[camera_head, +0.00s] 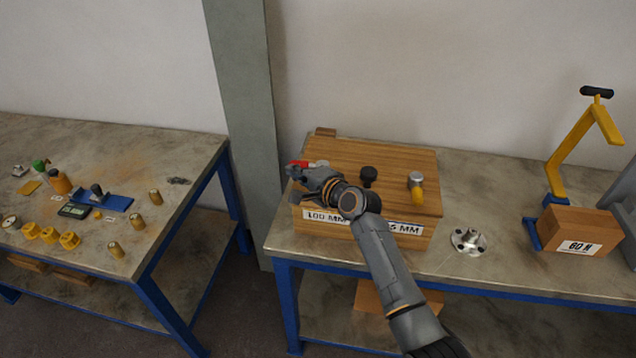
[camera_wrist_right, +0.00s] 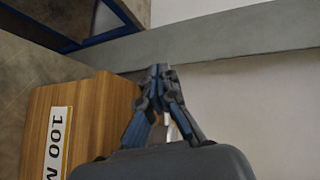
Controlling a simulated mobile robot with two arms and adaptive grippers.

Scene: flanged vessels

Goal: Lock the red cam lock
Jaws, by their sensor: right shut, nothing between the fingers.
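The red cam lock (camera_head: 298,163) shows as a small red piece at the left end of the wooden box top, partly hidden behind my right gripper. My right gripper (camera_head: 296,172) is over the left end of the box, right beside the red piece; I cannot tell whether they touch. In the right wrist view the fingers (camera_wrist_right: 160,72) are together and empty, beside the end of the box. The red piece cannot be made out in that view. My left gripper is not in view.
The wooden box (camera_head: 405,157) has labels on its front, a black knob (camera_head: 369,174) and a yellow-and-metal fitting (camera_head: 416,184) on top. A metal flange (camera_head: 468,241), a block marked 60 N (camera_head: 578,228) and a yellow stand (camera_head: 570,150) are to the right. The left table (camera_head: 110,150) holds small parts.

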